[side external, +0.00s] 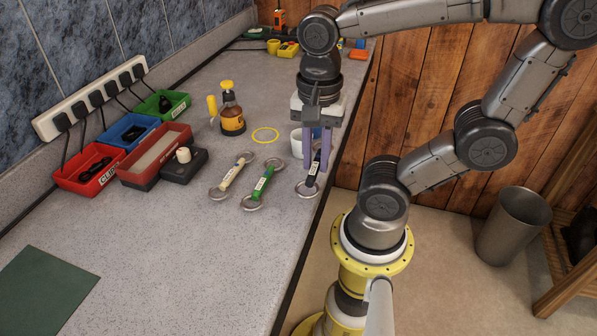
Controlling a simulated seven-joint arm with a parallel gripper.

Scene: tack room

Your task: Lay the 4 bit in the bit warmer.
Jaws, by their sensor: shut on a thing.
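My gripper (317,152), with purple fingers, is shut on the dark-handled bit (313,172) near the counter's front edge. Its lower ring shows below the fingers; its upper part is partly hidden, and I cannot tell whether it touches the counter. A green bit (262,184) and a cream bit (232,173) lie to its left, each with metal rings at both ends. Their white labels are too small to read. The likely bit warmer is a red tray with a pale inside (155,155), beside a black box with a white knob (183,165), at the left.
A red bin (88,170), a blue bin (128,130) and a green bin (163,104) stand by the power strip (90,98). A brown bottle (231,115), yellow ring (265,135) and white mug (297,142) stand behind the bits. The counter's near part is mostly clear.

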